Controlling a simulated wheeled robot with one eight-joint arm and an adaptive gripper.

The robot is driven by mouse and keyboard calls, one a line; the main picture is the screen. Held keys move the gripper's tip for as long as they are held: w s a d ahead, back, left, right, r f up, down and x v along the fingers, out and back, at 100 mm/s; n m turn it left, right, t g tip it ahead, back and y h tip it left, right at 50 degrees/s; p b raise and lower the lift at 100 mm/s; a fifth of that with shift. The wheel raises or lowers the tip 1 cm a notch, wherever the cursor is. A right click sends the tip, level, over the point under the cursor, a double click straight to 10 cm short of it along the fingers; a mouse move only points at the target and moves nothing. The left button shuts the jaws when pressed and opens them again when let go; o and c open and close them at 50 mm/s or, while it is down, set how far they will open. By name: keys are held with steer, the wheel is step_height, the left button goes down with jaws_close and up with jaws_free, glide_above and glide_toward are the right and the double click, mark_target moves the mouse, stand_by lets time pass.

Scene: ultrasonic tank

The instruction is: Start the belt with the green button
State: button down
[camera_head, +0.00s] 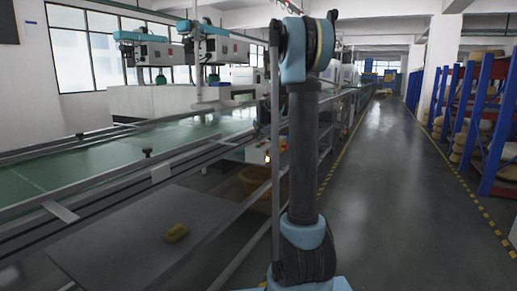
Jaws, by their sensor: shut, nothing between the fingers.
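The green belt (85,160) runs from the left foreground toward the back, between metal rails. A small pale control box (256,152) sits on the belt's side frame, just left of my arm. Small red and orange spots show at its right side. I cannot make out a green button on it; my arm may hide part of the box. My arm stands upright in the middle of the view. My gripper cannot be made out here.
A brown basket (254,179) stands under the belt frame. Blue racks (490,130) with round goods line the right. The grey aisle floor (400,200) is clear.

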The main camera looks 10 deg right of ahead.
steer(key=shift+f, duration=0.15)
steer(key=shift+f, duration=0.2)
stand_by(0.3)
